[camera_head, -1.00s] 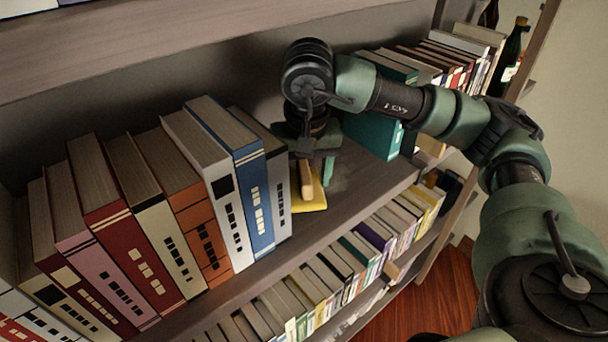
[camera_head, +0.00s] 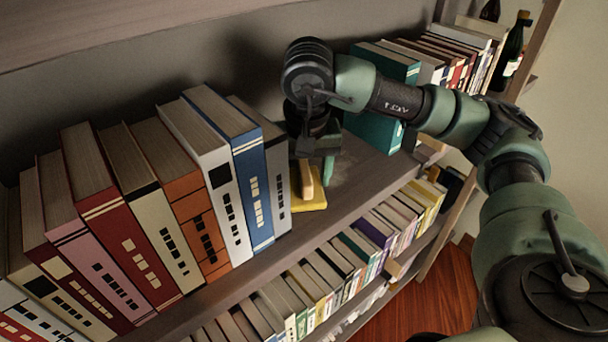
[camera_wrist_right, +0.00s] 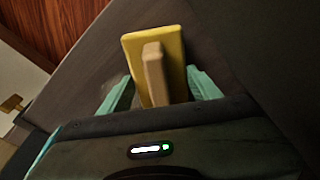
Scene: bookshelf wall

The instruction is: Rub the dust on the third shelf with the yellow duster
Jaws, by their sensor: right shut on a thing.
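The yellow duster (camera_head: 311,201) has a flat yellow pad and a light wooden handle. It rests low at the shelf surface, beside the grey book at the end of the left row. My right gripper (camera_head: 317,178) reaches down from above and is shut on the duster's handle. In the right wrist view, the handle (camera_wrist_right: 154,72) stands between the green fingers of the gripper (camera_wrist_right: 155,92), with the yellow pad beyond. The shelf (camera_head: 310,232) is dark brown wood. A faint greyish dust patch (camera_head: 345,182) shows just right of the duster. My left gripper is out of view.
A row of large books (camera_head: 150,200) fills the shelf's left side. Teal books (camera_head: 374,130) stand to the right, behind my arm. More books (camera_head: 340,262) fill the shelf below. A dark bottle (camera_head: 513,50) stands at the far right. Bare shelf lies between the two rows.

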